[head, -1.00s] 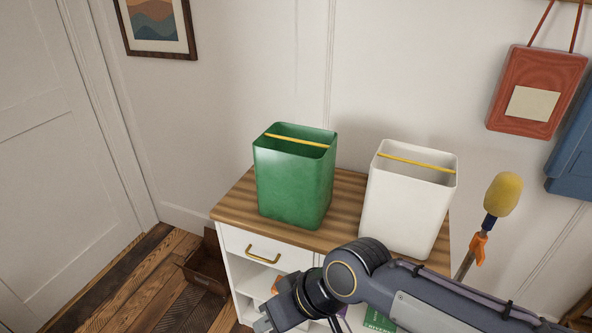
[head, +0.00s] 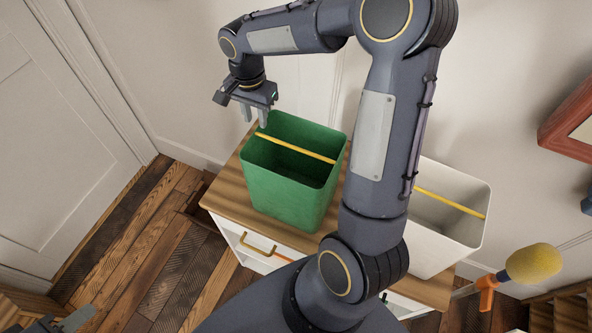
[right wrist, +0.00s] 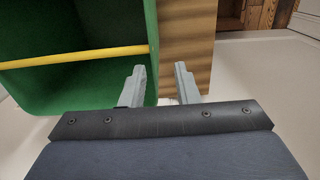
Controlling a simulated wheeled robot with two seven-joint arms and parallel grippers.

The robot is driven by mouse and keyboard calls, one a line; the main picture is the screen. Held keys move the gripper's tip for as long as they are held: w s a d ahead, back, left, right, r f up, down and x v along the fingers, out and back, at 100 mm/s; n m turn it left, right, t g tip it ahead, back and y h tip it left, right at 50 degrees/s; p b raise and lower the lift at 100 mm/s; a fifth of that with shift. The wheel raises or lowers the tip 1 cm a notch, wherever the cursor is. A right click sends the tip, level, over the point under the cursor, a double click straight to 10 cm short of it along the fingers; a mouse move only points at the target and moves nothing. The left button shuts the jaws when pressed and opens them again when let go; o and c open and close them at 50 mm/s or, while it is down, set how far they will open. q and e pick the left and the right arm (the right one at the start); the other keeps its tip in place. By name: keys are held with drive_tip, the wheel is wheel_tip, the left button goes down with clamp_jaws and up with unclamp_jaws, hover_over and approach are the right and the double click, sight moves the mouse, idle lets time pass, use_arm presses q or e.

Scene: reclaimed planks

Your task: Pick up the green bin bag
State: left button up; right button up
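The green bin bag (head: 291,195) looks like an upright, open-topped green bin with a yellow strip (head: 295,148) across its mouth. It stands on the wooden top of a white cabinet. My right gripper (head: 255,116) is open at its far left rim, fingers pointing down. In the right wrist view, the open fingers (right wrist: 160,84) show on either side of the green wall (right wrist: 151,45), one over the inside and one over the wooden top. Whether they touch the wall I cannot tell. My left gripper (head: 62,322) shows only partly at the bottom left corner, its opening unclear.
A white bin (head: 442,215) with a yellow strip stands right of the green one, partly hidden by my right arm. A yellow-headed tool with an orange clip (head: 530,264) is at the right. The cabinet top (head: 232,187) has a narrow bare strip at left. A wall stands behind.

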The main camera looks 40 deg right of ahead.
wheel_tip(320, 180, down, 8)
drive_tip(key=b, duration=0.4)
drive_tip(key=shift+s+r, duration=0.25)
drive_tip(key=shift+s, duration=0.15)
clamp_jaws()
